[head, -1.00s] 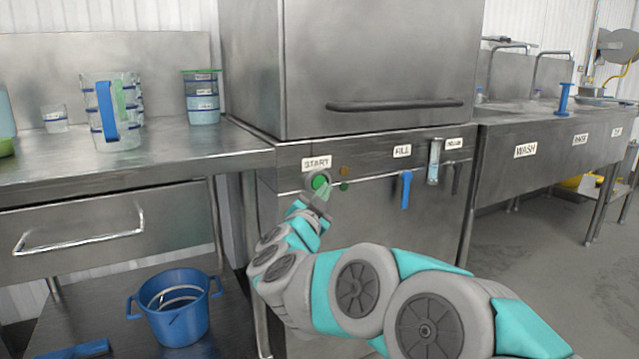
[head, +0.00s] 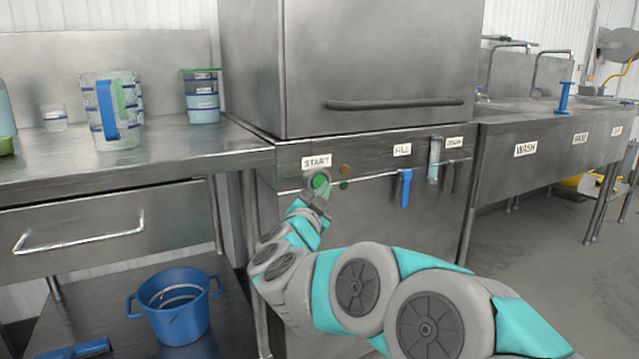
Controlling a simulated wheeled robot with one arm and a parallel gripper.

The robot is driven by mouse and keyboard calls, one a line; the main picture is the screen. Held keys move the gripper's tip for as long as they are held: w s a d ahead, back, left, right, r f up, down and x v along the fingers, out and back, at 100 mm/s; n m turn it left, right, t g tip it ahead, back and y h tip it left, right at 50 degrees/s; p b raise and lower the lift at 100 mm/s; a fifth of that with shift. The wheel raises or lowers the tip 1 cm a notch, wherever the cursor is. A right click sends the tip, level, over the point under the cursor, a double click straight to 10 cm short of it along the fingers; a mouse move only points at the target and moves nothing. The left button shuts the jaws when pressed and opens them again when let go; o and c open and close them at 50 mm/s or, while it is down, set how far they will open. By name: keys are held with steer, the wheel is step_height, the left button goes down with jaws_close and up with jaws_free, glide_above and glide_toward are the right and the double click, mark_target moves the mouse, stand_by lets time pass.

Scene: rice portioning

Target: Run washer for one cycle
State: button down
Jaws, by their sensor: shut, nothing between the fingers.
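The washer is a steel hood-type machine (head: 375,60) in the middle of the head view, with its hood down and a dark bar handle (head: 395,104) across its front. On its front panel, a green round button (head: 320,182) sits under a START label (head: 316,161). An amber light (head: 344,169) and a small green light (head: 344,185) are beside it. My gripper (head: 318,194) is shut and empty, its tips at the green button and partly covering its lower edge. I cannot tell whether they touch it. A blue lever (head: 406,188) hangs under the FILL label (head: 402,150).
A steel counter (head: 200,150) at left holds measuring jugs (head: 112,110) and stacked containers (head: 202,96). A blue bucket (head: 175,308) stands on the shelf below. Sinks with a WASH label (head: 525,149) are at right.

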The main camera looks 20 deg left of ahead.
steer(key=shift+w+a+r, duration=0.1)
steer(key=shift+a, duration=0.05)
stand_by(0.7)
steer(key=shift+w+a+p, duration=0.1)
steer(key=shift+p, duration=0.3)
steer(key=shift+a, duration=0.1)
steer(key=shift+w+a+p, duration=0.35)
steer(key=shift+w+p, duration=0.05)
stand_by(0.6)
stand_by(0.3)
steer(key=shift+s+d, duration=0.6)
steer(key=shift+d, duration=0.1)
steer(key=s+d, duration=0.1)
steer(key=d, duration=0.1)
steer(key=s+d, duration=0.1)
steer(key=s, duration=0.1)
steer(key=shift+s+d+b, duration=0.15)
steer(key=shift+d+b, duration=0.15)
steer(key=shift+d, duration=0.05)
